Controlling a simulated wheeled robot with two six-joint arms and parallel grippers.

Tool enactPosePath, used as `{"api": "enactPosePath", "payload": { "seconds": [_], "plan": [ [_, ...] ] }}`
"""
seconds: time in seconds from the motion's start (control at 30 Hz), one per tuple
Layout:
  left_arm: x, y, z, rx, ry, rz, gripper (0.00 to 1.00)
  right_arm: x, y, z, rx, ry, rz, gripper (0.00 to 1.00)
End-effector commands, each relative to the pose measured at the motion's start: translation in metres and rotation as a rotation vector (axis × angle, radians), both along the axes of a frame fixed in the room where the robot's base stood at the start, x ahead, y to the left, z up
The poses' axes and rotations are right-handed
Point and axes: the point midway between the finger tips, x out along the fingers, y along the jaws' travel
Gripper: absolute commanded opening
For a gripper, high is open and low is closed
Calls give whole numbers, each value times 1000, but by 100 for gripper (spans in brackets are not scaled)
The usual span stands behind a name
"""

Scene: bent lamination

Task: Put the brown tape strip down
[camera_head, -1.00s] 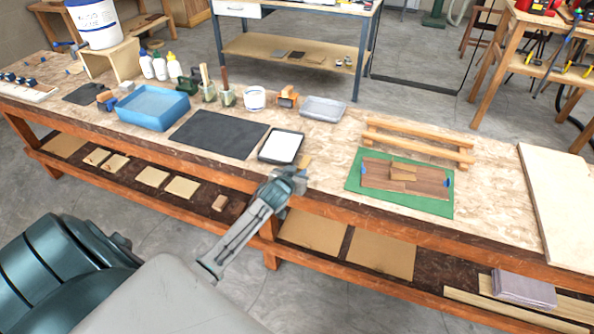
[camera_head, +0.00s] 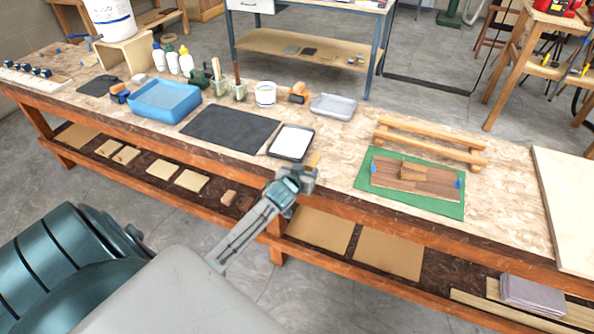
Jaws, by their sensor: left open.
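A small tan-brown piece (camera_head: 313,160), which looks like the brown tape strip, shows at the front edge of the workbench, just beyond my left gripper (camera_head: 302,176). The left gripper is open, at the bench edge and just in front of the black tray with a white inside (camera_head: 291,143). The fingertips overlap the near end of the piece in the picture. I cannot tell whether they touch it or whether it lies flat on the bench. My right gripper is not in view.
A green mat (camera_head: 447,208) holding brown wood strips (camera_head: 425,184) lies to the right, with a wooden rack (camera_head: 430,143) behind it. A dark mat (camera_head: 229,129) and a blue tub (camera_head: 165,102) are to the left. Bare bench (camera_head: 338,150) lies between tray and green mat.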

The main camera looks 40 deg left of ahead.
Motion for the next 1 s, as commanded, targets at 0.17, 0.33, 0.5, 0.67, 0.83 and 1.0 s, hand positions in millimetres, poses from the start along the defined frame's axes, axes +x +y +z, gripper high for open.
{"api": "enactPosePath", "payload": {
  "seconds": [0.17,0.33,0.5,0.67,0.83,1.0],
  "plan": [
    [-32,-7,11,4,-1,-2,45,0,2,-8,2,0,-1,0],
    [-62,-15,24,3,0,-2,45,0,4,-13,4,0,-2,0],
    [-83,-20,34,1,0,0,45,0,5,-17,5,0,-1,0],
    [-92,-22,39,2,-1,-1,45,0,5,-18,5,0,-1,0],
    [-93,-22,40,1,0,1,45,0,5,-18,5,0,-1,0],
    [-94,-20,24,2,25,2,45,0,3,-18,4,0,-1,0]
  ]
}}
